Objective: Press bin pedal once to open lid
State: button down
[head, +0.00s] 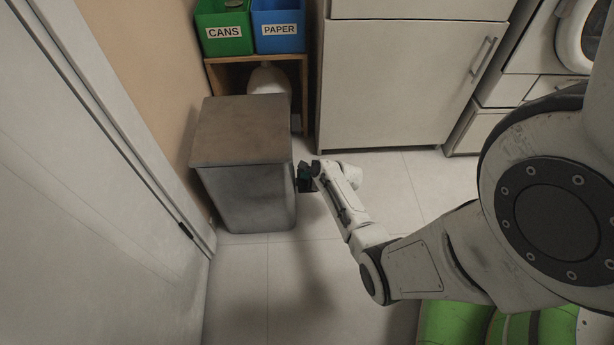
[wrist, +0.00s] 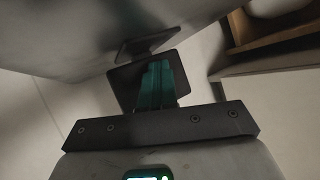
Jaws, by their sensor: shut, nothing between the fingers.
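The bin (head: 247,190) is a grey box standing on the floor, with a flat brown lid (head: 240,130) that lies shut on top. Its grey side (wrist: 75,35) fills the upper left of the wrist view. A dark flat plate (wrist: 145,45), which looks like the pedal, juts out low from that side. My gripper (head: 304,178) is low at the bin's right side, its teal fingers (wrist: 155,82) shut and empty. The fingertips are close to the plate; I cannot tell whether they touch it. In the head view my gripper hides the pedal area.
A wooden shelf (head: 304,95) behind the bin holds a green CANS box (head: 222,28) and a blue PAPER box (head: 279,27). A white cabinet (head: 400,80) stands to the right. A white door (head: 90,190) is close on the left. The tiled floor in front is clear.

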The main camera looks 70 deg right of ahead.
aim_at(307, 182)
jog(key=shift+s, duration=0.1)
jog(key=shift+r+p, duration=1.3)
jog(key=shift+p, duration=0.15)
notch_tip(307, 182, up, 6)
jog(key=p, duration=0.6)
dwell(0.5)
